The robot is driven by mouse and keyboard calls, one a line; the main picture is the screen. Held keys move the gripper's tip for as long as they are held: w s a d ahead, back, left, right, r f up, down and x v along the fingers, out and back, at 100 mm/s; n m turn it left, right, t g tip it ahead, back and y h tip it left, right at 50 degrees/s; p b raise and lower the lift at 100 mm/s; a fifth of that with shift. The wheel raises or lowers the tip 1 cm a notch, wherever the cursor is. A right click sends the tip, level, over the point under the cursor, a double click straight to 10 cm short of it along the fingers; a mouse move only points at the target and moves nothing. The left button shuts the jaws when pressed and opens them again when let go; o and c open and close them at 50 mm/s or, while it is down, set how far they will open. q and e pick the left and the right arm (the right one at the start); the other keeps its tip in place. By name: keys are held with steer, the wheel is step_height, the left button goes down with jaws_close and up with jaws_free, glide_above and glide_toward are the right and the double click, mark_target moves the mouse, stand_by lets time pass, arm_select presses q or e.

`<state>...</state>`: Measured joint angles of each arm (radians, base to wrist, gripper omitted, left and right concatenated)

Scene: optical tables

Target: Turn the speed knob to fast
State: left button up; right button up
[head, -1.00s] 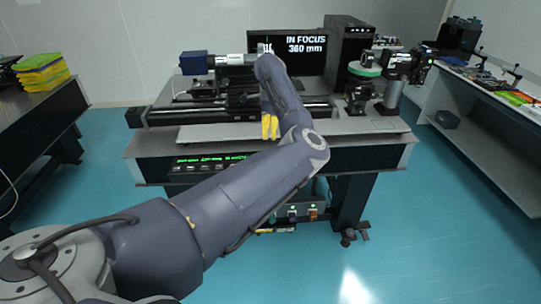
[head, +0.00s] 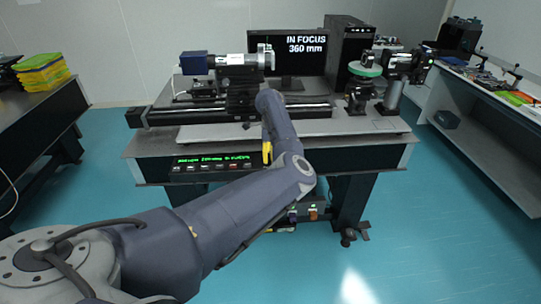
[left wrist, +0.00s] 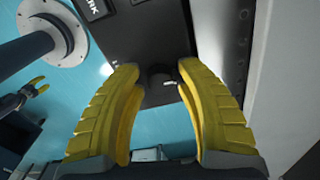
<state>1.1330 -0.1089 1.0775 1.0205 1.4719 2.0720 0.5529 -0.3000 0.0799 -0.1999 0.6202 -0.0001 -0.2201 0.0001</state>
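The dark control box (head: 215,166) with a green text line and a row of buttons is at the front of the bench in the head view. Its dark panel (left wrist: 135,35) also shows in the left wrist view. A small dark round knob (left wrist: 160,76) with a light mark lies between my left fingertips there. My left gripper (left wrist: 159,78) is open, its yellow fingers on either side of the knob with gaps. In the head view my left gripper (head: 266,152) is partly hidden by my arm.
The bench carries a rail with a camera and lens (head: 222,62), a monitor (head: 304,50) reading "IN FOCUS 360 mm", a black computer tower (head: 347,52) and a green-topped stage (head: 364,69). Side tables stand left and right, with open blue floor between.

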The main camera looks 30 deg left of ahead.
arm_select(q)
steer(key=shift+c, duration=0.2)
jaws_close()
steer(key=shift+m, duration=0.3)
steer(key=m, duration=0.4)
steer(key=shift+m, duration=0.4)
steer(key=m, duration=1.1)
steer(key=shift+m, duration=0.4)
steer(key=m, duration=0.6)
steer(key=shift+w+m, duration=0.1)
steer(key=shift+m, duration=0.2)
